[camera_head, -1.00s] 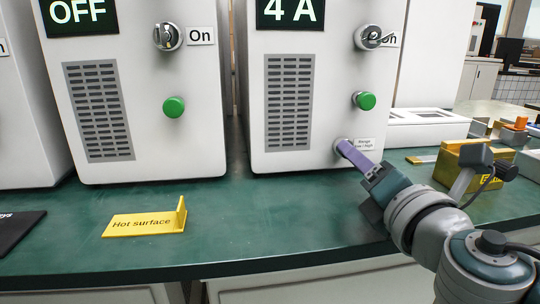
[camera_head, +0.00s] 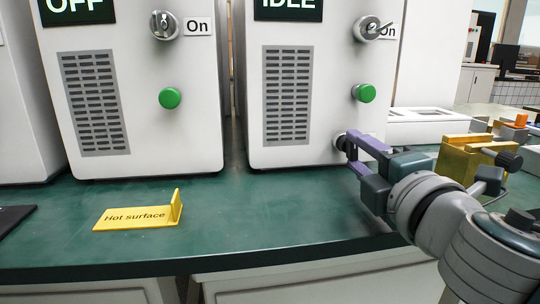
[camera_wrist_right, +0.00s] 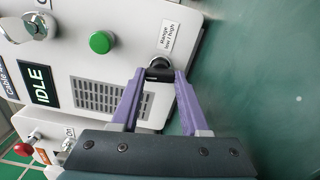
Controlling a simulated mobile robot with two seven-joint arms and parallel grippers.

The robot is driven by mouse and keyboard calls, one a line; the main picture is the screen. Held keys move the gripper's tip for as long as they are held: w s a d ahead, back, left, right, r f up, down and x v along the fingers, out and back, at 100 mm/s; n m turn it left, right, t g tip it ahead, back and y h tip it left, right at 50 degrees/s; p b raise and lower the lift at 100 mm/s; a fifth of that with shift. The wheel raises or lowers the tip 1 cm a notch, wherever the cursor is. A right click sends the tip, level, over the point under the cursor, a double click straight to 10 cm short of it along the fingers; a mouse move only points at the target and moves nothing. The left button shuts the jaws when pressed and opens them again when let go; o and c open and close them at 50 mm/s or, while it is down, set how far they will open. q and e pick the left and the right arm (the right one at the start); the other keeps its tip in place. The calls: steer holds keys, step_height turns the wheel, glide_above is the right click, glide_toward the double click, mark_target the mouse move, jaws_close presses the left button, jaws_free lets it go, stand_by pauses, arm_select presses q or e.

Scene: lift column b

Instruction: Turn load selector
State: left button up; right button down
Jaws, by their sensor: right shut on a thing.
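The selector knob (camera_head: 340,143) sits low on the right side of the right white machine's front (camera_head: 325,100). The display (camera_head: 289,8) of this machine reads "IDLE". My left gripper is not in view.
A green button (camera_head: 364,93) and a silver key switch (camera_head: 371,29) are above the knob. The left machine (camera_head: 190,130) reads "OFF". A yellow "Hot surface" sign (camera_head: 138,217) stands on the green bench. A yellow box (camera_head: 462,160) is behind my right arm.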

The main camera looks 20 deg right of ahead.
steer(key=m, duration=0.5)
steer(key=shift+m, duration=0.3)
steer(key=m, duration=0.4)
steer(key=shift+m+p, duration=0.35)
steer(key=shift+m, duration=0.35)
steer(key=shift+c, duration=2)
jaws_free()
steer(key=shift+s, duration=0.1)
steer(key=p+v, duration=0.1)
steer(key=v, duration=0.8)
steer(key=shift+s+a, duration=0.1)
steer(key=shift+s, duration=0.3)
